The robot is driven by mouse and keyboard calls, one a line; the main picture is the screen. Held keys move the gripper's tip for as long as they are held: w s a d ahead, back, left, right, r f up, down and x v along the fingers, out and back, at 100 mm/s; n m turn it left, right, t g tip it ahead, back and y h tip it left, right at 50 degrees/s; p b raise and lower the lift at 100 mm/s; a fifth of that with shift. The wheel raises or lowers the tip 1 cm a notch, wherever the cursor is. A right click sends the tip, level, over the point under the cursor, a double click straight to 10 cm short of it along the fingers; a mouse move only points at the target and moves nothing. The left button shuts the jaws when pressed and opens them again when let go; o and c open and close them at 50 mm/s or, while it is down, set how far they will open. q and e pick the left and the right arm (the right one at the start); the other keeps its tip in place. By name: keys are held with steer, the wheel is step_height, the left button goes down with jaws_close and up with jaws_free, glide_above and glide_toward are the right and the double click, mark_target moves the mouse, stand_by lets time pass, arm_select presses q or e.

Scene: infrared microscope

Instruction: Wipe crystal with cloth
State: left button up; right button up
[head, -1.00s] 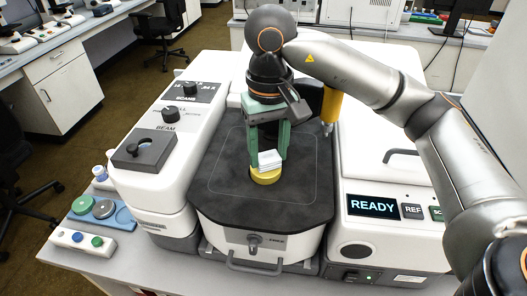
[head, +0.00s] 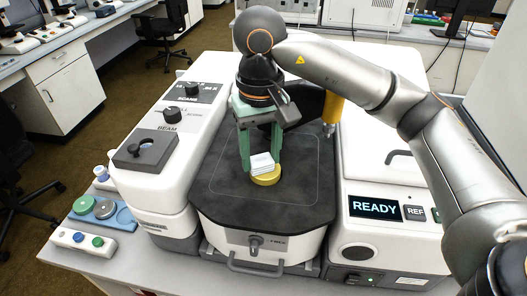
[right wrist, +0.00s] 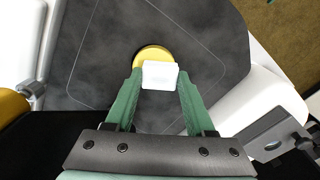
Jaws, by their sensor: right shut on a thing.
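A white folded cloth (head: 262,161) is between the fingertips of my right gripper (head: 261,163). The cloth sits over a yellow round piece (head: 266,179) on the dark stage of the microscope. In the right wrist view the cloth (right wrist: 160,75) is between the green fingertips of the gripper (right wrist: 159,78) and covers part of the yellow round piece (right wrist: 152,53). I cannot make out a separate crystal; the cloth hides part of the yellow piece's top. My left gripper is not in view.
The dark stage (head: 302,205) is otherwise clear. A yellow cylinder (head: 332,107) stands behind it, near my arm. A blue tray (head: 122,218) with round lids lies at left.

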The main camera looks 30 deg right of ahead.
steer(key=shift+s+d, duration=0.15)
steer(key=shift+d, duration=0.9)
steer(key=shift+a, duration=0.1)
steer(key=shift+a, duration=0.4)
steer(key=shift+a, duration=0.6)
steer(key=shift+d+b, duration=0.45)
steer(key=shift+d, duration=0.65)
steer(key=shift+a, duration=0.15)
